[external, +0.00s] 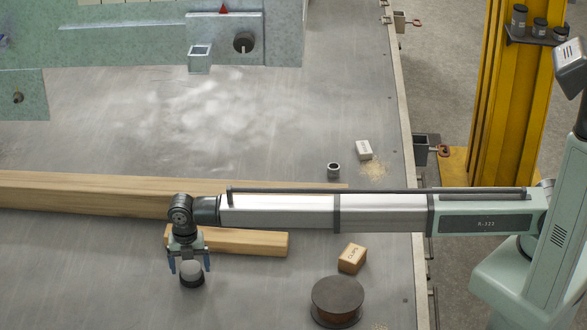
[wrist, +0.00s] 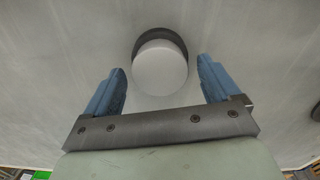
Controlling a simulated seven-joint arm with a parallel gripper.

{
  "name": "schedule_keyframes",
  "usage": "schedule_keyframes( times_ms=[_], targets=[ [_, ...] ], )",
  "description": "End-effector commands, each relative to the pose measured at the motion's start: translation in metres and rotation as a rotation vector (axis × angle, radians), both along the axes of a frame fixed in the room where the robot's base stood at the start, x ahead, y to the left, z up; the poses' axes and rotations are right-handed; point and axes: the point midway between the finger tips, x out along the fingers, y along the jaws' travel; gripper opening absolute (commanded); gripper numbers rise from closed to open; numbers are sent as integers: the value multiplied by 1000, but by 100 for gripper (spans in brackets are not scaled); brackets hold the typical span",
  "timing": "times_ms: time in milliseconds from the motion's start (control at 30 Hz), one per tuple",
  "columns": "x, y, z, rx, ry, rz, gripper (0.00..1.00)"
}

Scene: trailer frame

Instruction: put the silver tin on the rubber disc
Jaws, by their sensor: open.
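The silver tin (external: 191,268) is a short, pale round cylinder; its round top (wrist: 160,68) shows in the wrist view. Directly under it is the dark rubber disc (external: 192,283), which shows as a dark crescent (wrist: 160,36) beyond the tin in the wrist view. The tin appears to rest upright on the disc. My gripper (external: 190,266) points down over them. In the wrist view its blue fingers (wrist: 162,72) are open, one on each side of the tin, with a gap on both sides. The disc's near edge is hidden by the tin.
Wooden beams (external: 100,192) lie just behind my gripper, with a shorter block (external: 255,242) to its right. Bare table lies left of the tin.

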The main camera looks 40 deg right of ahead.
Motion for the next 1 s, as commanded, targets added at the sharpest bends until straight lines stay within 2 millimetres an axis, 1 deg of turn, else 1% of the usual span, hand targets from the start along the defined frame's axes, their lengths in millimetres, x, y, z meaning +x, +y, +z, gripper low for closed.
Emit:
schedule_keyframes(
  times_ms=[133, 233, 500, 700, 900, 1000],
  targets=[
    [0, 0, 8, 0, 0, 0, 90],
    [0, 0, 21, 1, -1, 0, 90],
    [0, 0, 72, 2, -1, 0, 90],
    [0, 0, 103, 1, -1, 0, 90],
    [0, 0, 119, 1, -1, 0, 90],
    [0, 0, 122, 0, 0, 0, 90]
  ],
)
